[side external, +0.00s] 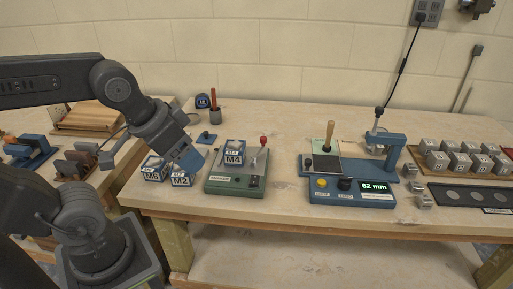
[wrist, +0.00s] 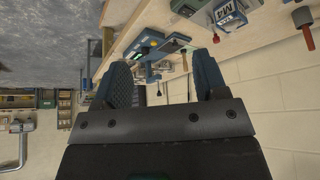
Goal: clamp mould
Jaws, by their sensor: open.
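The mould labelled M4 (side external: 233,153), a blue-and-white block, sits on the green clamp base (side external: 222,185). A lever with a red knob (side external: 263,141) stands upright at the base's right side. Moulds M6 (side external: 154,169) and M2 (side external: 181,178) stand on the bench left of the base. My gripper (side external: 190,160) is just above and behind M2, left of the green base, and partly hides these blocks. In the wrist view my gripper (wrist: 162,62) is open with nothing between its blue fingers.
A blue station (side external: 345,192) reading 62 mm, with a wooden-handled tool (side external: 329,135), stands to the right. Several grey cubes (side external: 437,160) and a black tray (side external: 470,196) are farther right. A red-handled tool in a cup (side external: 214,101) stands behind. The bench front strip is clear.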

